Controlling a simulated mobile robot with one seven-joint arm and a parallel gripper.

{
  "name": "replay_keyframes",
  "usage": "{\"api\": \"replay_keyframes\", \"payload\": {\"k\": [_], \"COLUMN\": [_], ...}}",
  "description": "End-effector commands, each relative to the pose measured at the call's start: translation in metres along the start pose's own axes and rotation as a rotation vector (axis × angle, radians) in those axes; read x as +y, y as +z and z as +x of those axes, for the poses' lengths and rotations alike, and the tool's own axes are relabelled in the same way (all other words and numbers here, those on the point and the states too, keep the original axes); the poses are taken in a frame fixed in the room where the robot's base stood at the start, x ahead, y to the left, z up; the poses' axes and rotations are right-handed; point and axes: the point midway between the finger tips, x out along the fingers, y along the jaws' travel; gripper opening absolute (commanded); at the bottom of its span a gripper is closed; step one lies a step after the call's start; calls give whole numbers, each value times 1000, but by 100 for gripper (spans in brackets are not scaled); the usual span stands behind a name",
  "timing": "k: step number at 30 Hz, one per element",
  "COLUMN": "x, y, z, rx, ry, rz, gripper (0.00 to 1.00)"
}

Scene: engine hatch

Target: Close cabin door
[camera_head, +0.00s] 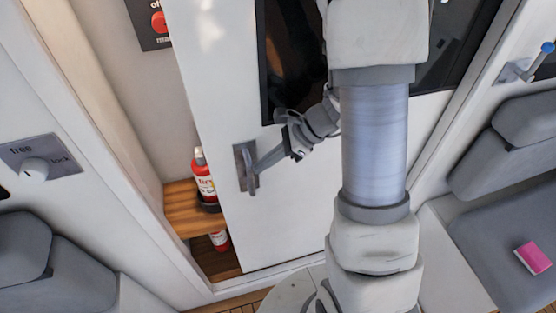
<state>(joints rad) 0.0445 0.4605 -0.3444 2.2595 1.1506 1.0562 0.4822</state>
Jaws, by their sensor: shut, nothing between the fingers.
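The white cabin door (290,215) stands partly open in the middle of the view, with a gap along its left edge. It has a dark window (288,60) in its upper part, partly hidden by my arm. A grey metal handle (243,168) sits on a plate near the door's left edge. My gripper (258,168) is shut and empty, with its tips at the handle. I cannot tell whether they touch it.
Through the gap, a red fire extinguisher (204,180) stands on a wooden shelf (180,208) inside. A free/lock knob (35,169) is on the left wall. Grey seats flank the doorway; a pink book (533,258) lies on the right seat (490,245).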

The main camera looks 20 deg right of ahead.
Motion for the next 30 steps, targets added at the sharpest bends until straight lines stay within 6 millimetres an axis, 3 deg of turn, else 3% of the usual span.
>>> {"api": "replay_keyframes", "payload": {"k": [6,15,21,30], "x": [16,31,36,38], "y": [47,100,121,131], "z": [48,101,121,129], "rx": [-7,-5,-4,-6], "ry": [10,8,7,5], "rz": [-10,-7,-5,-4], "gripper": [0,0,0,0]}}
